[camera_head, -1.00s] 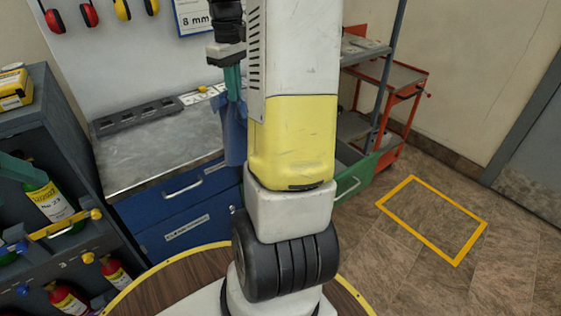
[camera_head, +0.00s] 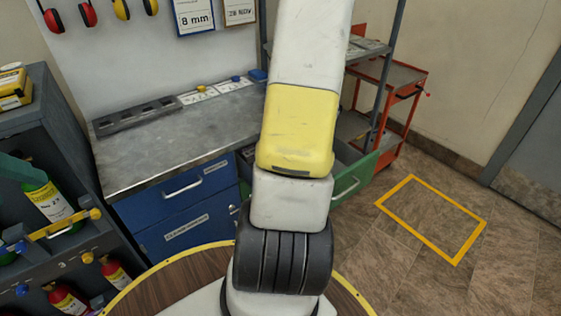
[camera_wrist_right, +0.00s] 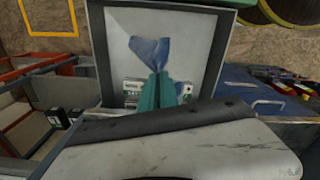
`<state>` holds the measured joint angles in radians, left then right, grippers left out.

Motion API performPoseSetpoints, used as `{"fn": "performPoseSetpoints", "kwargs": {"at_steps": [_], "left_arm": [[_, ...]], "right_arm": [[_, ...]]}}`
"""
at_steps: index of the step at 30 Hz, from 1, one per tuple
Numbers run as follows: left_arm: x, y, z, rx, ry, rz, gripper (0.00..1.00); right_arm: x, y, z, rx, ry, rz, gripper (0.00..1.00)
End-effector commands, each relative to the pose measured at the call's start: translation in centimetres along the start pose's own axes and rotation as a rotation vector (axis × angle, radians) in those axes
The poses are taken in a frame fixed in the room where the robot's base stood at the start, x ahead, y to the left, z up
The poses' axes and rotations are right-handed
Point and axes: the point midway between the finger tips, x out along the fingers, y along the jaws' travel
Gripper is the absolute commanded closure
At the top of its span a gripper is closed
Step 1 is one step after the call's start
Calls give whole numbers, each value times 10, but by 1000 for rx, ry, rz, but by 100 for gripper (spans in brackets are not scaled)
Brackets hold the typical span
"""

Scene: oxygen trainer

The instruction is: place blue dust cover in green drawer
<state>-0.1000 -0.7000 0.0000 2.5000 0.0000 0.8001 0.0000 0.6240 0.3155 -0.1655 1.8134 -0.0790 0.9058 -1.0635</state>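The green drawer (camera_head: 357,178) stands pulled out beyond my right arm in the head view, partly hidden by it. The right wrist view looks down on the drawer's light grey inside (camera_wrist_right: 205,60), where small labelled items lie. My right gripper (camera_wrist_right: 158,82) has its teal fingers close together over the drawer. The crumpled blue dust cover (camera_wrist_right: 149,49) is at their tips, pinched between them and above the drawer floor. In the head view my right arm hides this gripper and the cover. My left gripper is not in view.
A grey worktop (camera_head: 165,140) over blue drawers (camera_head: 185,215) is at left of the arm. A red trolley (camera_head: 400,85) and grey shelf post stand behind the green drawer. A rack with gas cylinders (camera_head: 55,200) is at far left. The floor at right is clear.

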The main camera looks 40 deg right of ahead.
Motion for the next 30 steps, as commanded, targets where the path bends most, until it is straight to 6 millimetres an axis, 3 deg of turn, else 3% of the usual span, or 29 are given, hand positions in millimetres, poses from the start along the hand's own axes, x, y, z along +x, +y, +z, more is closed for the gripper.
{"fn": "performPoseSetpoints", "kwargs": {"at_steps": [17, 23, 30], "left_arm": [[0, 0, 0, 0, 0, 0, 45], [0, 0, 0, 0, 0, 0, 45], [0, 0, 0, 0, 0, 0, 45]], "right_arm": [[1, 6, 0, 2, 0, 1, 100], [2, 31, -9, 15, -1, 1, 100], [3, 77, -26, 41, 0, 1, 100]]}}
